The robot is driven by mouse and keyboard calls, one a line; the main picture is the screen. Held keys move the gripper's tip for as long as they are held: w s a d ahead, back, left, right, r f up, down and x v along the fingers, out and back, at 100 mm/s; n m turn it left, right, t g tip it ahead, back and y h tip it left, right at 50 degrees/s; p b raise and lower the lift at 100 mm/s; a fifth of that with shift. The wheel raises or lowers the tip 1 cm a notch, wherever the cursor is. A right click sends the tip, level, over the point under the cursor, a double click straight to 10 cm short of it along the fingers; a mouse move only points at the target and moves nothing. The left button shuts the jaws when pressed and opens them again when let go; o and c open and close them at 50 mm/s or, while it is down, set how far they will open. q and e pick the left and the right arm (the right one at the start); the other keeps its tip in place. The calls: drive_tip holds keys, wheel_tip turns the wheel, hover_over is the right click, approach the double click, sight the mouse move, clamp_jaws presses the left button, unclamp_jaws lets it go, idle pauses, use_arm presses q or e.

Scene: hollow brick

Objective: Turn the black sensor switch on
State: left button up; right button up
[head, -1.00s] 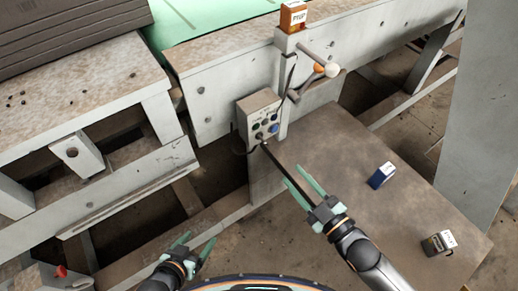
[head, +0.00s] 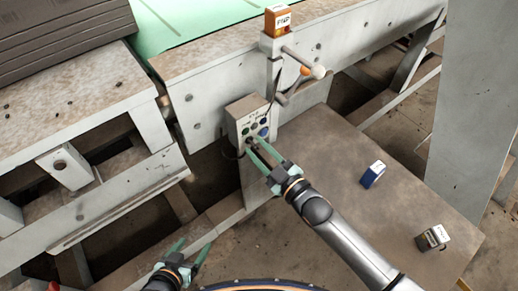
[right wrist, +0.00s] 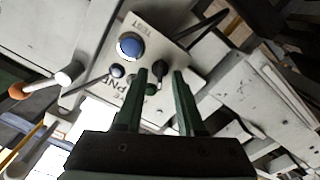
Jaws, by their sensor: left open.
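The grey control box (head: 237,110) is fixed to the side of the machine frame. In the right wrist view its panel shows a blue button (right wrist: 130,45), a green button (right wrist: 150,89) and a black switch (right wrist: 158,68). My right gripper (head: 257,150) is open with its fingertips at the lower edge of the box. In the right wrist view the black switch appears between the two fingertips (right wrist: 159,72); whether they touch it cannot be told. My left gripper (head: 190,246) is open and empty, low in the head view, away from the box.
An orange and white box (head: 278,20) sits on the post above. A lever with a white knob (head: 318,72) sticks out right of the control box. A blue box (head: 372,174) and a dark box (head: 432,238) lie on the brown plate (head: 335,150).

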drive_tip(key=shift+c, duration=0.3)
clamp_jaws()
drive_tip(key=shift+m, duration=0.3)
drive_tip(key=shift+m+p, duration=0.45)
drive_tip(key=shift+m, duration=0.45)
drive_tip(key=m, duration=0.3)
drive_tip(key=shift+m+p, duration=0.35)
drive_tip(key=shift+m, duration=0.05)
drive_tip(key=m, duration=0.5)
drive_tip(key=shift+f+m, duration=0.1)
drive_tip(key=shift+m, duration=0.2)
